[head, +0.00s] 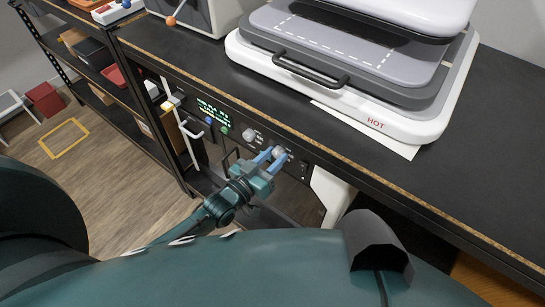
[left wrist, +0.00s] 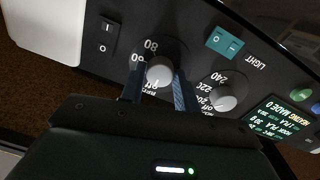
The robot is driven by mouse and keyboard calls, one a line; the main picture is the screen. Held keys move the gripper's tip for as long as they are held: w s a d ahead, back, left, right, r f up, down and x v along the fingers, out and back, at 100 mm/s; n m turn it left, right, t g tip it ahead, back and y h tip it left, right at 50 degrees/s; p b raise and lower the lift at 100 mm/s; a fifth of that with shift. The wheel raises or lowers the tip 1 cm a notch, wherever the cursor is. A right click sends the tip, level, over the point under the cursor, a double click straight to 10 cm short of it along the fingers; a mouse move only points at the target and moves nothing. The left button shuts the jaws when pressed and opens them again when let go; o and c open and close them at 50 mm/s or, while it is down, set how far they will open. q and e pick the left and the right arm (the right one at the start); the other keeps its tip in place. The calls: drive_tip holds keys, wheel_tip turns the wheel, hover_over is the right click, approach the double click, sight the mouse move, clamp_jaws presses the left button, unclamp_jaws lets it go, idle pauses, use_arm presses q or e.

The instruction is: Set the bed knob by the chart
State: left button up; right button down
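A grey round knob (left wrist: 159,72) with 80 printed beside it sits on the black panel (head: 306,167) under the bench top; in the head view the knob (head: 279,152) is partly behind my blue fingers. My left gripper (head: 269,158) has one finger on each side of this knob; whether they press on it I cannot tell. A second knob (left wrist: 223,98), marked 220 and 240, is beside it, also in the head view (head: 249,134). A display with green lettering (left wrist: 281,117) is further right in the wrist view; its text is only partly readable. My right gripper is not in view.
A white and grey machine marked HOT (head: 434,122), with a dark handle (head: 310,70), stands on the black bench (head: 480,170) above the panel. A teal switch (left wrist: 224,42), a black rocker switch (left wrist: 105,36) and a green button (left wrist: 301,95) flank the knobs.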

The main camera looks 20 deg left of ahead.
use_arm(q)
drive_tip(key=c, duration=0.5)
drive_tip(key=shift+m, duration=0.4)
drive_tip(key=m+p, duration=0.1)
drive_tip(key=m, duration=0.1)
drive_tip(key=shift+r+m, duration=0.1)
drive_tip(key=shift+m, duration=0.3)
drive_tip(key=m+p, duration=0.1)
drive_tip(key=m, duration=0.7)
drive_tip(key=shift+d+m+y, duration=0.1)
drive_tip(key=shift+m+y, duration=0.3)
drive_tip(key=m, duration=0.4)
drive_tip(key=shift+m+b, duration=0.3)
drive_tip(key=shift+b, duration=0.05)
